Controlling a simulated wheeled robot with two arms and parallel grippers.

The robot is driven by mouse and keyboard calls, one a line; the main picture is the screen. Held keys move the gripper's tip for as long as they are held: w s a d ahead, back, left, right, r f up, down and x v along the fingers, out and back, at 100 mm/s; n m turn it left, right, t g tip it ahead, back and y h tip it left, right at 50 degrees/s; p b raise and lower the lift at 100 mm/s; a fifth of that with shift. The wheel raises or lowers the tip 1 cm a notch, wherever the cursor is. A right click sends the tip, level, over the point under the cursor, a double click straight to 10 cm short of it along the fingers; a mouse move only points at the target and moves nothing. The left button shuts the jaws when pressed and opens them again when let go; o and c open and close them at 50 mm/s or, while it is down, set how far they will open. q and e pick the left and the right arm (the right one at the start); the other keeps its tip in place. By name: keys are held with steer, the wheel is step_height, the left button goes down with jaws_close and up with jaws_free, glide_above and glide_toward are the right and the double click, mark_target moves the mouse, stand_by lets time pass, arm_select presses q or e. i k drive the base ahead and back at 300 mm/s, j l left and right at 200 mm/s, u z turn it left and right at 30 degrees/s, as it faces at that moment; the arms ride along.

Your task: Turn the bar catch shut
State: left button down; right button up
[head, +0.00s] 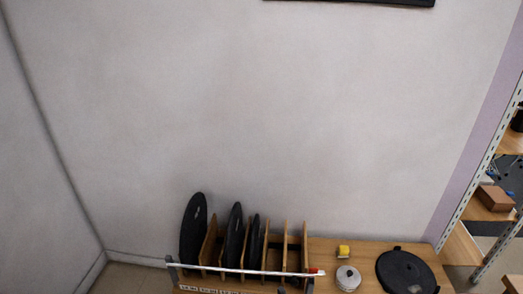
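A thin white bar (245,270) runs across the front of a wooden rack (285,248) at the bottom of the head view. Its right end has a small red piece (315,271), which I take to be the catch; it is too small to tell whether it is shut. A grey post stands at each end of the bar, left (172,272) and right (309,284). Behind the bar, three black round pads stand on edge in the rack: a large one (193,228), a middle one (233,235) and a smaller one (254,240). Neither of my grippers shows.
The wooden table (325,258) continues right of the rack. On it are a yellow object (343,251), a silver-white round container (348,278) and a large black disc (405,272) lying flat. A metal shelf (486,205) stands at the far right. A plain wall rises behind.

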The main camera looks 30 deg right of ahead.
mark_target(315, 270)
steer(key=l, duration=1.05)
steer(key=k+l+z, duration=0.15)
steer(key=l, duration=0.9)
